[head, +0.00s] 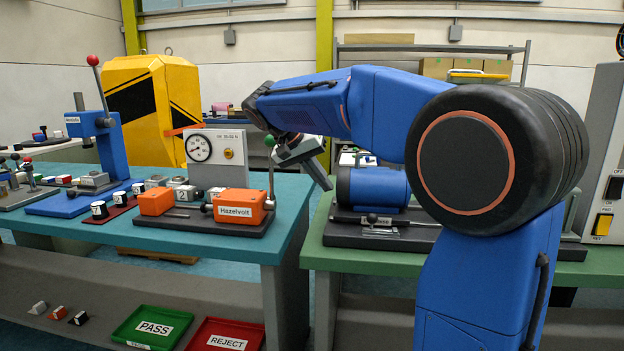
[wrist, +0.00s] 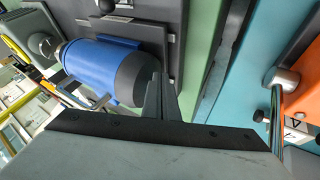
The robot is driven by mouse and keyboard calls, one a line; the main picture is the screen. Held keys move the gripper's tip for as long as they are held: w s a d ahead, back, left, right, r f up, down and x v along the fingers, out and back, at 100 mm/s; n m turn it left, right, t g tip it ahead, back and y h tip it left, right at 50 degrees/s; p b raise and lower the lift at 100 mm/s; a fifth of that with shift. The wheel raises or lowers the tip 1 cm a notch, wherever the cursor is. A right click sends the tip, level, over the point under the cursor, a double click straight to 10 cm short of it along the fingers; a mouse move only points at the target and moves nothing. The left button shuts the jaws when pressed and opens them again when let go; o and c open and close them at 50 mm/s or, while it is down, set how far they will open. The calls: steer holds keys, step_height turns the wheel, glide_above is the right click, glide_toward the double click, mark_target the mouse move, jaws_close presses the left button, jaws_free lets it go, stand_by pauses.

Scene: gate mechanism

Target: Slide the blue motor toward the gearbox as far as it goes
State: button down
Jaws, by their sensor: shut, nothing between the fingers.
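The blue motor (head: 372,188) lies on a dark base plate (head: 345,238) on the green bench, partly behind my arm. In the wrist view the motor (wrist: 100,66) shows its blue body and dark end cap. My gripper (head: 326,184) is shut and empty, tilted downward at the left end of the motor. In the wrist view its fingertips (wrist: 158,82) are right beside the dark end cap; I cannot tell if they touch it. A grey block (wrist: 42,45), apparently the gearbox, is at the motor's other end. In the head view my arm hides that end.
A small dark knob (head: 372,218) stands at the front of the base plate. A gap separates the two benches.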

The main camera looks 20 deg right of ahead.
mark_target(353, 179)
steer(key=shift+s+d, duration=0.2)
steer(key=shift+d, duration=0.1)
steer(key=shift+d, duration=0.1)
steer(key=s+d, duration=0.1)
steer(key=d, duration=0.1)
steer(key=s+d, duration=0.3)
steer(key=d, duration=0.1)
steer(key=shift+s, duration=0.15)
steer(key=shift+d, duration=0.1)
